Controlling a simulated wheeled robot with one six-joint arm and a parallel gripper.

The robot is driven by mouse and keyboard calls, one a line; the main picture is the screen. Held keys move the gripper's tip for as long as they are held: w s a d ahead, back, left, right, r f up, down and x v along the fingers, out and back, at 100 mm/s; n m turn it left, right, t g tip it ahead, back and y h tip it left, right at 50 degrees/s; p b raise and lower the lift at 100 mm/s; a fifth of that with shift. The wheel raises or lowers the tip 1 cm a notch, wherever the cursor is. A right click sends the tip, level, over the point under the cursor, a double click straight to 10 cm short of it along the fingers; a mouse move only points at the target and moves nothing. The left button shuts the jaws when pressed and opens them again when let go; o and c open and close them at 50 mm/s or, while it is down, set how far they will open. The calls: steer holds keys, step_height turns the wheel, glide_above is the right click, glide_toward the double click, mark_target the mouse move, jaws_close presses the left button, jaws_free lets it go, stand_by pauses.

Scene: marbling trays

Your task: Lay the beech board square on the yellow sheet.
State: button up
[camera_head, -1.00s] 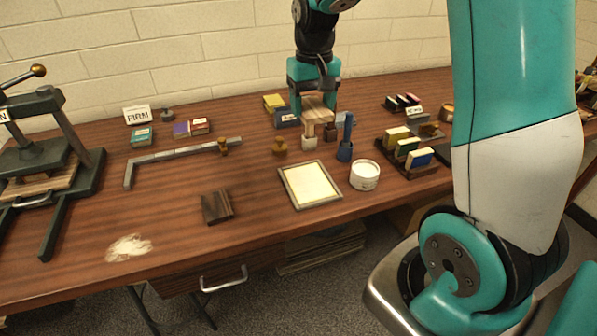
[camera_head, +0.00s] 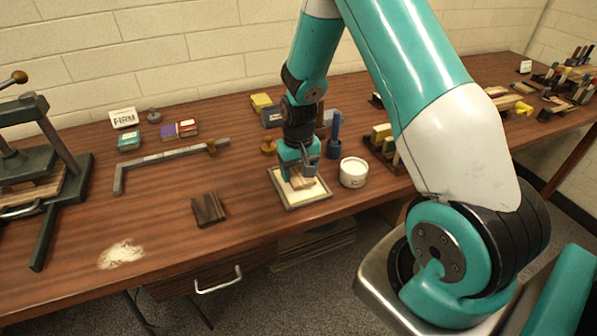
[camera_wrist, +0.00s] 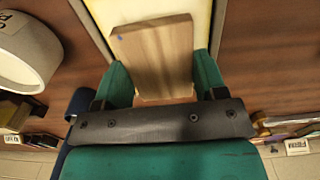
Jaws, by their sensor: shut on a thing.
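The beech board is a pale wooden block, held in my gripper (camera_head: 300,178) over the tray; it shows clearly in the wrist view (camera_wrist: 155,55). The gripper is shut on it, with a teal finger on each side. The yellow sheet (camera_head: 317,192) lies in a shallow framed tray (camera_head: 300,206) below the board. In the wrist view the sheet (camera_wrist: 205,25) shows on both sides of the board, which looks slightly turned against the tray's edges. I cannot tell whether the board touches the sheet.
A round white tub (camera_head: 353,173) stands close to the right of the tray. A dark wooden block (camera_head: 209,210) lies to the left. A metal square (camera_head: 165,160) and a blue upright tool (camera_head: 334,140) are farther back. Pale powder (camera_head: 121,254) lies front left.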

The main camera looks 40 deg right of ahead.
mark_target(299, 173)
steer(key=shift+f, duration=0.55)
steer(key=shift+f, duration=0.1)
steer(key=o, duration=0.9)
steer(key=shift+o, duration=0.2)
step_height(299, 173, up, 12)
steer(key=b, duration=0.2)
steer(key=s+a+r+n+y, duration=0.1)
steer(key=s+a+r+n, duration=0.1)
steer(key=s+a+r, duration=0.3)
steer(key=s+a+r+n+y, duration=0.1)
steer(key=s+a+r+n, duration=0.15)
steer(key=a, duration=0.45)
steer(key=s+a+r+n+y, duration=0.1)
steer(key=s+a+r+n, duration=0.2)
steer(key=s+a, duration=0.2)
steer(key=s+a+r+n+y, duration=0.1)
steer(key=s+a+r+n, duration=0.1)
steer(key=s+a, duration=0.3)
steer(key=s+n, duration=0.1)
steer(key=s, duration=0.3)
steer(key=shift+s+a+r, duration=0.25)
steer(key=shift+s+r, duration=0.15)
